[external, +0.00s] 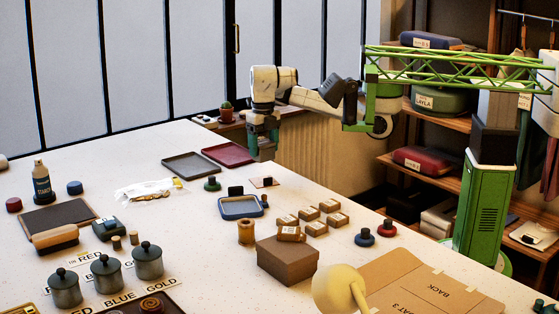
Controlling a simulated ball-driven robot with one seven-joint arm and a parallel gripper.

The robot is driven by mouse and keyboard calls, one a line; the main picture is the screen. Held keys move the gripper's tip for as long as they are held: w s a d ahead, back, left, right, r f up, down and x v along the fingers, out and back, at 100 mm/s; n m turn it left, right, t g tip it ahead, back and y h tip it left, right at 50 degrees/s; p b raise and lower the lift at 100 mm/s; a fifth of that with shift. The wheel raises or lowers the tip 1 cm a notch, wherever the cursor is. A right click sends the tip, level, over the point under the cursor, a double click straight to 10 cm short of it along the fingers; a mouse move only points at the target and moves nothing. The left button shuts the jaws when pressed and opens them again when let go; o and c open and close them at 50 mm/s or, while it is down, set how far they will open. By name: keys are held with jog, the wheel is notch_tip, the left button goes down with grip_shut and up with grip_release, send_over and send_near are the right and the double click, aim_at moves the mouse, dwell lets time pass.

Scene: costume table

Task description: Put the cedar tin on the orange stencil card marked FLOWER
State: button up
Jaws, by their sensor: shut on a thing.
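My gripper (263,151) hangs pointing down above the far right part of the table, shut on a small dark thing between its fingers. The thing is too small and shaded to tell whether it is the cedar tin. A small pale orange card (257,183) lies flat on the table below and a little nearer the camera than the gripper. It has a dark mark on it, but its print is too small to read. The held thing is above the table, apart from the card.
A dark red tray (229,154) and a grey tray (188,166) lie left of the gripper. A blue tray (241,208), a green-based stamp (212,184) and several wrapped brown blocks (311,213) are nearer. A cardboard box (287,262) stands in front.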

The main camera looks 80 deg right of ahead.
aim_at(264, 142)
jog(key=shift+f+b, duration=0.9)
jog(key=shift+f, duration=2.6)
jog(key=shift+f, duration=0.1)
jog(key=o, duration=1.2)
notch_tip(264, 142, up, 12)
jog(key=p, duration=0.3)
